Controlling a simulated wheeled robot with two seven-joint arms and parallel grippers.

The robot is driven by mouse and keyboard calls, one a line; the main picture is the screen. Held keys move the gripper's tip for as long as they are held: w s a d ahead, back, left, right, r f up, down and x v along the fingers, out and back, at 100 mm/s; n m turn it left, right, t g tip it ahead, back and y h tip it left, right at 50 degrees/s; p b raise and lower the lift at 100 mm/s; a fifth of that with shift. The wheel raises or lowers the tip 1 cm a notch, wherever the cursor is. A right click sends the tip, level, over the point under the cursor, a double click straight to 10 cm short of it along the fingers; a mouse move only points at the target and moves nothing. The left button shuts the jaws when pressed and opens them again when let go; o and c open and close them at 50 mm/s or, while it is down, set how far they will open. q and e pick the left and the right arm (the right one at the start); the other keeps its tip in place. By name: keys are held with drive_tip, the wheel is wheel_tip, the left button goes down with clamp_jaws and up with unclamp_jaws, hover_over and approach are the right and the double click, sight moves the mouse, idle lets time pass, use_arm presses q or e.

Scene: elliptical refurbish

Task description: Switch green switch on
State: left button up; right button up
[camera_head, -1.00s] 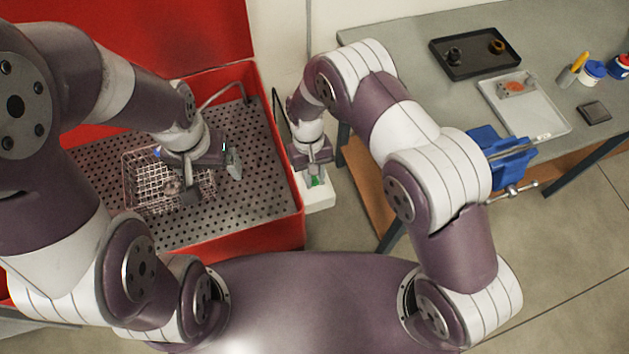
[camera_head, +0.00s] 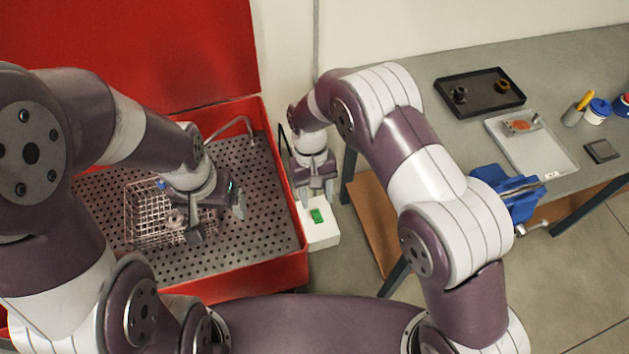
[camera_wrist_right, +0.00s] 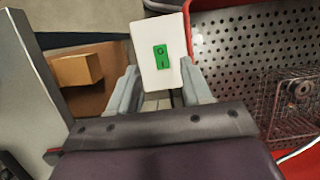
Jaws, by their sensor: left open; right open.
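The green switch (camera_head: 317,215) sits on top of a white box (camera_head: 321,236) beside the red basin's right wall. In the right wrist view the green switch (camera_wrist_right: 160,57) shows its O and I marks on the white box (camera_wrist_right: 148,76), just beyond the fingers. My right gripper (camera_head: 316,192) is open and empty, just behind the switch in the head view and apart from it. Its two fingers also show in the right wrist view (camera_wrist_right: 162,88). My left gripper (camera_head: 218,215) is open, over the wire basket (camera_head: 150,213) in the basin; whether it touches anything is unclear.
The red basin (camera_head: 278,283) has a perforated floor and a raised red lid. A grey workbench (camera_head: 424,137) at right carries a black tray (camera_head: 484,106), a pale tray (camera_head: 550,157) and a blue vise (camera_head: 497,187). A cardboard box (camera_wrist_right: 76,69) lies under it.

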drive_tip(key=p+v, duration=0.5)
drive_tip(key=v, duration=0.1)
drive_tip(key=shift+r+p, duration=0.25)
drive_tip(key=shift+p, duration=0.05)
